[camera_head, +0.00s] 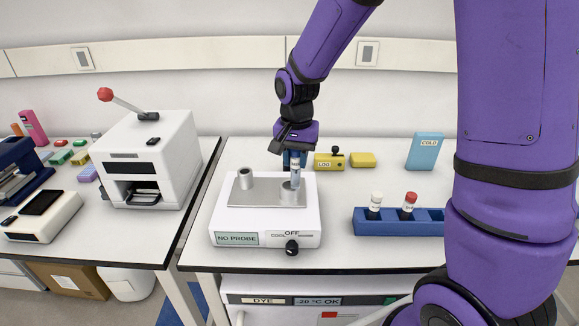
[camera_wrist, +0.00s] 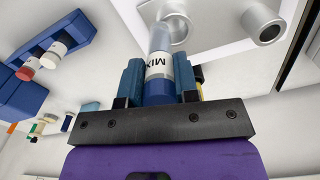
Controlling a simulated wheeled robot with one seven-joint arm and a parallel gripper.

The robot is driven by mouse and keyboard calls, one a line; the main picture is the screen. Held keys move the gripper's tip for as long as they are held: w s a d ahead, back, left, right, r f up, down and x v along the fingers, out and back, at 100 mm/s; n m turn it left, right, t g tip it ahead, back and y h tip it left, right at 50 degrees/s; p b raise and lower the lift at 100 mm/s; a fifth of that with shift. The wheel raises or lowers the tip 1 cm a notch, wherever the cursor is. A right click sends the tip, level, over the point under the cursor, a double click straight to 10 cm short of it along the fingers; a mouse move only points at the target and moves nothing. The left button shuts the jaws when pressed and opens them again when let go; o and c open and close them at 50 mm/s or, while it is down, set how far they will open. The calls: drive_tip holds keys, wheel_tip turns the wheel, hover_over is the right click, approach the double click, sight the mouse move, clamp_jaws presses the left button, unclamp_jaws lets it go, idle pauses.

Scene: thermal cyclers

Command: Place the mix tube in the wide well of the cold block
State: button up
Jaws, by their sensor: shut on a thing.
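The mix tube (camera_wrist: 158,66) has a white label reading MIX, a clear lower part and a blue cap. My gripper (camera_head: 294,158) is shut on its cap, with teal fingers (camera_wrist: 131,80) on both sides. The tube (camera_head: 295,170) is upright, directly over the right metal well (camera_head: 290,194) of the white cold block (camera_head: 265,222). Its lower end is at the mouth of this well; I cannot tell how far inside it is. The left well (camera_head: 245,180) is empty and also shows in the wrist view (camera_wrist: 265,24).
A blue rack (camera_head: 395,222) with a white-capped and a red-capped tube stands at the right. A yellow LOG box (camera_head: 327,163), a yellow piece (camera_head: 363,160) and a blue COLD box (camera_head: 424,151) stand behind. A white press-like machine (camera_head: 150,165) is on the left table.

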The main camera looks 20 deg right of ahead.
drive_tip(key=shift+w+a+f, duration=0.15)
drive_tip(key=shift+w+f, duration=0.2)
drive_tip(key=shift+f, duration=0.25)
drive_tip(key=shift+w+a+f, duration=0.1)
drive_tip(key=shift+w+f, duration=0.25)
drive_tip(key=shift+f, duration=0.3)
drive_tip(key=shift+w+a+f, duration=0.15)
drive_tip(key=shift+w+f, duration=0.2)
drive_tip(key=shift+f, duration=0.25)
drive_tip(key=shift+f, duration=0.1)
drive_tip(key=o, duration=0.9)
wheel_tip(320, 180, up, 12)
drive_tip(key=shift+r, duration=0.2)
